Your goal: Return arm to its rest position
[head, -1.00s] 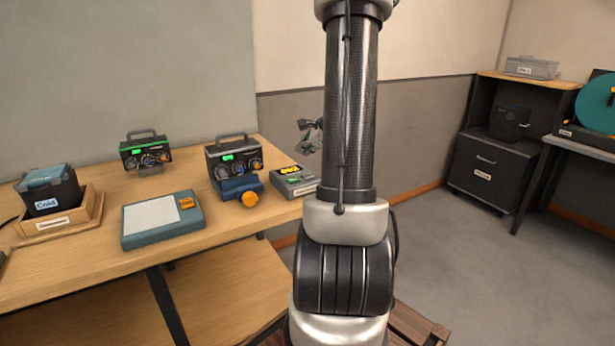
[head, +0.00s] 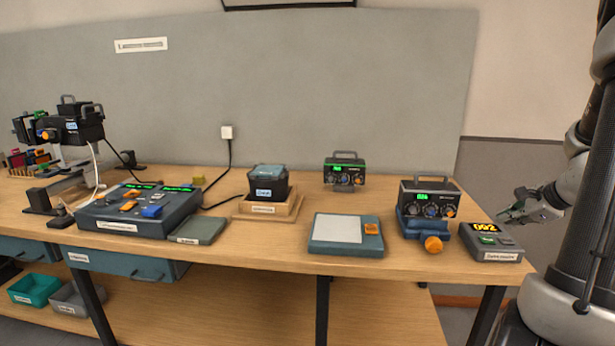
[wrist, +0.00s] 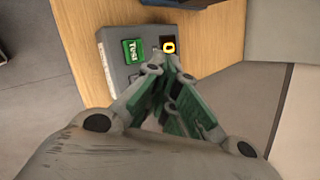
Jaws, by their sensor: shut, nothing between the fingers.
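My gripper (head: 510,213) is at the right of the head view, above and just right of the grey test box (head: 490,242) at the bench's right end. Its green-lined fingers are shut and empty. In the wrist view the fingertips (wrist: 172,62) meet in front of the same box (wrist: 122,62), which has a green Test button (wrist: 132,50) and a lit display (wrist: 169,46). I cannot tell the exact gap to the box; no contact is clear. My arm rises along the right edge of the head view, partly cut off.
The wooden bench (head: 270,258) holds a fader console (head: 140,210), a dark bin in a wooden tray (head: 268,208), a flat pad (head: 345,235) and two knob units (head: 345,174) (head: 428,205). Teal (head: 36,289) and grey bins sit below. Open floor shows right of the bench in the wrist view.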

